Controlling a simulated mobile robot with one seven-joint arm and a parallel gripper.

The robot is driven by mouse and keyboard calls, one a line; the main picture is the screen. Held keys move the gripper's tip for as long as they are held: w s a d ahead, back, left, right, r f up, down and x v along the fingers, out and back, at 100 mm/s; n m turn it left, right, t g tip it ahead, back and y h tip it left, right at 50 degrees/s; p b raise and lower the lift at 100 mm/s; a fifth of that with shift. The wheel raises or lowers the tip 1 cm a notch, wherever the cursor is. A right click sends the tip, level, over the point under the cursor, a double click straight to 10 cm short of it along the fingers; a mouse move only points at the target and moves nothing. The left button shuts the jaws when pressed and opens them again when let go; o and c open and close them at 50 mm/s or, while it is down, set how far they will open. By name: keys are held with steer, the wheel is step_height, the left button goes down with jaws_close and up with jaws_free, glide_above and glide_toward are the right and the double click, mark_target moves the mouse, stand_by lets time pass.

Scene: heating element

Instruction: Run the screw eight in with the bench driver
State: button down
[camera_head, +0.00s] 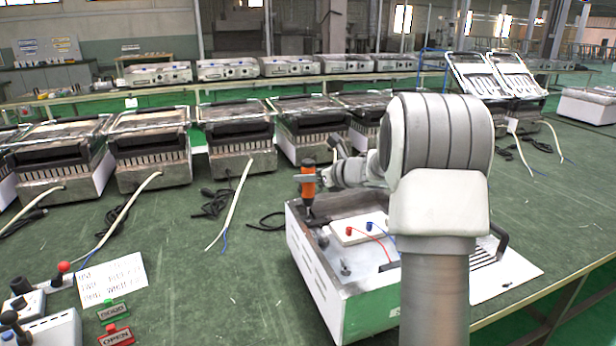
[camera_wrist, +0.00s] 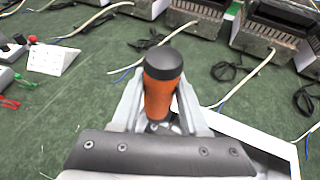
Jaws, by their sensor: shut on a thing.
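My gripper (camera_head: 311,179) is shut on the orange bench driver (camera_head: 308,188), which has a dark cap. In the head view the driver stands upright over the back left corner of the metal heating unit (camera_head: 318,278), its dark tip at or just above the top. In the wrist view my gripper's grey fingers (camera_wrist: 160,112) flank the orange driver body (camera_wrist: 160,88). Screw eight cannot be told apart; the driver tip hides that spot. Several dark knobs or posts (camera_head: 345,268) sit along the unit's left side.
A white block with red (camera_head: 349,231) and blue terminals and wires lies on the unit. A white sign (camera_head: 112,280), a red-knobbed control (camera_head: 63,268) and tags stand at left. Similar heaters (camera_head: 148,148) with loose cables line the back.

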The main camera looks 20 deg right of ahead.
mark_target(311, 162)
steer(key=shift+f+b, duration=0.65)
steer(key=shift+b, duration=0.3)
stand_by(1.1)
stand_by(0.3)
steer(key=shift+r+p, duration=1.75)
steer(key=shift+r, duration=0.85)
